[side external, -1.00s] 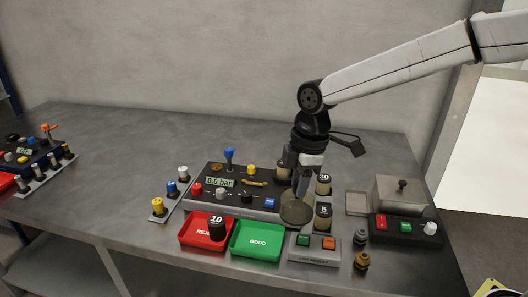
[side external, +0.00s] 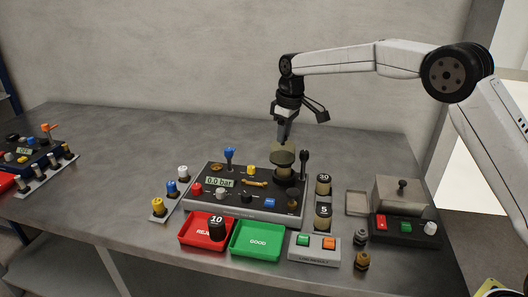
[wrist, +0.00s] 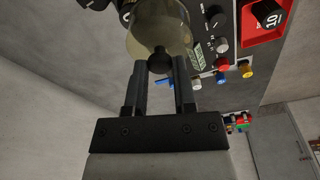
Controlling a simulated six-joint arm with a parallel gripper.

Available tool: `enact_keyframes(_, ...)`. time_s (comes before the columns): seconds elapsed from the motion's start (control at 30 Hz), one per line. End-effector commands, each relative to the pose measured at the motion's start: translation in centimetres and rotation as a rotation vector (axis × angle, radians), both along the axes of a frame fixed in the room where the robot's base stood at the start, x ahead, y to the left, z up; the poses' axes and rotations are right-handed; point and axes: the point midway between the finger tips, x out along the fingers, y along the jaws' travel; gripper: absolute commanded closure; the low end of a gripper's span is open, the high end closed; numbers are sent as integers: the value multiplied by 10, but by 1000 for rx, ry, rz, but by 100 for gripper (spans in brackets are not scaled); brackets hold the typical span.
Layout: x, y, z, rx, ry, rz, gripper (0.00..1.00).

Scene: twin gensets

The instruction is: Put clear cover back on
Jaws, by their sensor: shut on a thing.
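The clear cover (side external: 283,158) is a smoky yellowish, see-through cup with a black knob. My gripper (side external: 284,138) is shut on the knob from above. In the wrist view the knob (wrist: 159,60) sits between the fingertips, with the cover's round body (wrist: 160,32) beyond it. The cover is over the right rear of the dark test panel (side external: 232,203), above a dark round fitting (side external: 284,175). I cannot tell whether the cover touches this fitting.
A black lever (side external: 304,163) stands close to the cover's right. Weights marked 30 (side external: 323,184) and 5 (side external: 323,216) stand right of the panel. A red tray (side external: 190,240) holding a weight marked 10 and a green tray (side external: 257,241) lie in front.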

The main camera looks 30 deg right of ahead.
Motion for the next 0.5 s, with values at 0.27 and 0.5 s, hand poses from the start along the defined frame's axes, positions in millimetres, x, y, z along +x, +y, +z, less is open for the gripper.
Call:
enact_keyframes(0.27, 21, -24, -5, -1, -3, -118, 100)
enact_keyframes(0.5, 25, -29, -5, -1, -5, -144, 100)
